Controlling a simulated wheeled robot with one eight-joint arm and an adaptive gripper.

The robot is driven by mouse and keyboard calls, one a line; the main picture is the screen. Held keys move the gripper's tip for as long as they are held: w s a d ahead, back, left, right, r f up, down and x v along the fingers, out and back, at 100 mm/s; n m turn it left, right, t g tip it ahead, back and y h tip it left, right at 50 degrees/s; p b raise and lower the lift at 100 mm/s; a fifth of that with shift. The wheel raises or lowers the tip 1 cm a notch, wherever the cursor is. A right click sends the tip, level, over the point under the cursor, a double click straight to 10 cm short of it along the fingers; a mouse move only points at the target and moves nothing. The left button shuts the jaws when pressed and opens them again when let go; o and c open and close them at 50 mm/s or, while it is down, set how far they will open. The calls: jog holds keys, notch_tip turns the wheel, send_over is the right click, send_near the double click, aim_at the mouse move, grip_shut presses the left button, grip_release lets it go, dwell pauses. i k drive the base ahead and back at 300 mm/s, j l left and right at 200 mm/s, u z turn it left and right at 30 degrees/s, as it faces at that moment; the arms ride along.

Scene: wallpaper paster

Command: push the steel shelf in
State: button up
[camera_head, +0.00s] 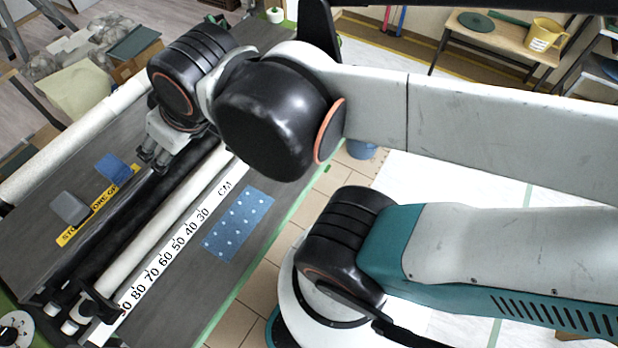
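A wallpaper pasting machine fills the left of the head view. No part can be picked out with certainty as the steel shelf. A flat dark grey panel (180,290) lies along the machine's right side, beside the centimetre scale (165,253). Another dark grey surface (40,230) lies on the left side. My gripper (154,160) points down over the machine, near the upper end of the dark roller. Its fingers are small and partly overlapped, so their opening and any contact with the machine are unclear. My arm hides part of the machine's far right side.
A white roller (150,240) and a dark roller (120,225) run lengthwise. A grey block (69,208), a blue cloth (113,169) and a blue dotted sheet (239,222) lie on the machine. Tiled floor shows beside the machine.

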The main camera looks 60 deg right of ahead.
aim_at(183, 306)
jog(key=k+l, duration=0.2)
jog(key=l, duration=0.15)
jog(key=k+l, duration=0.15)
jog(key=l, duration=0.15)
jog(key=k+l, duration=0.2)
jog(key=l, duration=0.15)
